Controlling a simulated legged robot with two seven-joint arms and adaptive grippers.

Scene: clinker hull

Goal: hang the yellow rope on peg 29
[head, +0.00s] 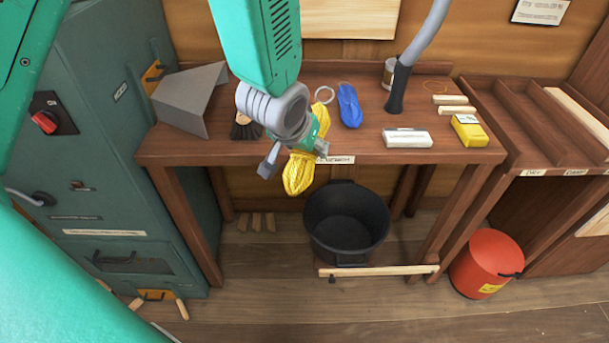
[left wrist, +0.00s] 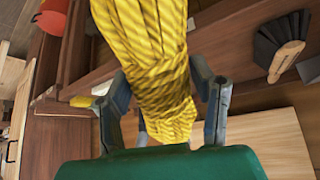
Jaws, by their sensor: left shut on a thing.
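The yellow rope (head: 299,174) is a bundled coil hanging in front of the bench's front edge in the head view. My left gripper (head: 294,155) is shut around its middle, and the lower part of the bundle hangs below the fingers. The left wrist view shows the yellow rope (left wrist: 150,35) large and close, between the two fingers of my left gripper (left wrist: 163,95). Peg 29 does not show in either view. My right gripper is not in view.
A wooden bench (head: 365,152) holds a blue rope bundle (head: 349,106), a white box (head: 407,138), a yellow box (head: 468,131) and a grey hose (head: 398,90). A black bucket (head: 347,225) stands beneath. A green cabinet (head: 110,200) is left; a red bin (head: 487,262) is right.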

